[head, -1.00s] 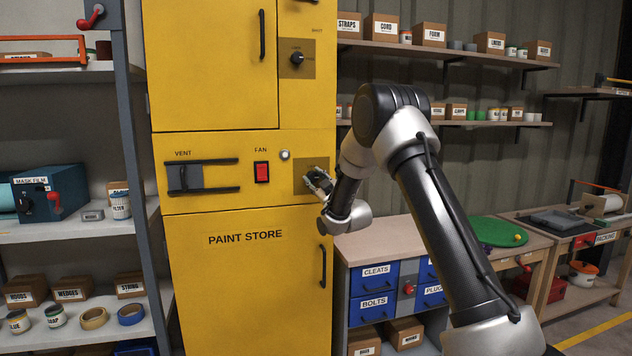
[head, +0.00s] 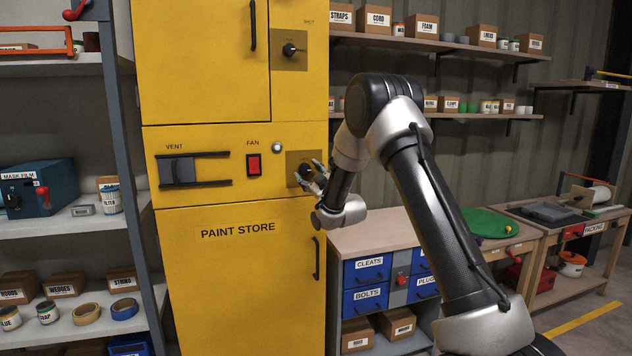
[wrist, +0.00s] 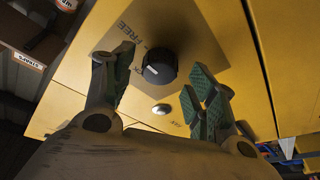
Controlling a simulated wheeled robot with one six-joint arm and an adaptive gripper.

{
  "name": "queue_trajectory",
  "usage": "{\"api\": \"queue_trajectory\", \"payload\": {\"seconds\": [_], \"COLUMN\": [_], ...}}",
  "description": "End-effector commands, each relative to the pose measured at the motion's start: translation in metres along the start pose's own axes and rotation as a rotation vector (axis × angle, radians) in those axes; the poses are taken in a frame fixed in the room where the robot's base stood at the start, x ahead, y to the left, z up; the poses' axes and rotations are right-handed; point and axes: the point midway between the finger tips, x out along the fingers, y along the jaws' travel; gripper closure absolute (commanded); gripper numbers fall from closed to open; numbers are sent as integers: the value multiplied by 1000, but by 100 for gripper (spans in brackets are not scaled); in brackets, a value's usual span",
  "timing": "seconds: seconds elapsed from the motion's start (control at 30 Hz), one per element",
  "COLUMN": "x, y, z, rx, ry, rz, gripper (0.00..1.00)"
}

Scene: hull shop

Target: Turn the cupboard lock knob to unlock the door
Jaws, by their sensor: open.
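The yellow cupboard, marked PAINT STORE, has a lower door (head: 238,275) that is closed. The dark round lock knob (wrist: 160,66) sits on a brownish plate (head: 297,158) above that door, with the word FREE printed on the plate in the wrist view. Another printed word is partly covered by a finger. My gripper (head: 314,178) is open in front of the plate; in the wrist view my gripper (wrist: 158,72) has one finger on each side of the knob, with gaps showing between them. I cannot tell how far the knob is turned. In the head view the fingers largely hide it.
A red FAN switch (head: 253,167), a round button (head: 277,147) and a black VENT slider (head: 179,171) share the panel to the left. Another knob (head: 289,50) is above. A workbench (head: 375,230) with blue drawers stands close on the right, below my arm.

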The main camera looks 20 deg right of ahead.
Motion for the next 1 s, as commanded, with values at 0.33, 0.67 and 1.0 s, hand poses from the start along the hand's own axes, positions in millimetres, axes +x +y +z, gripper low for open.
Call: {"api": "queue_trajectory", "payload": {"seconds": [0.33,0.67,1.0], "x": [-74,-110,-110], "y": [0,0,0], "z": [1,0,0], "rx": [0,0,0], "ry": [-3,-1,-1], "rz": [0,0,0], "gripper": [43,43,43]}}
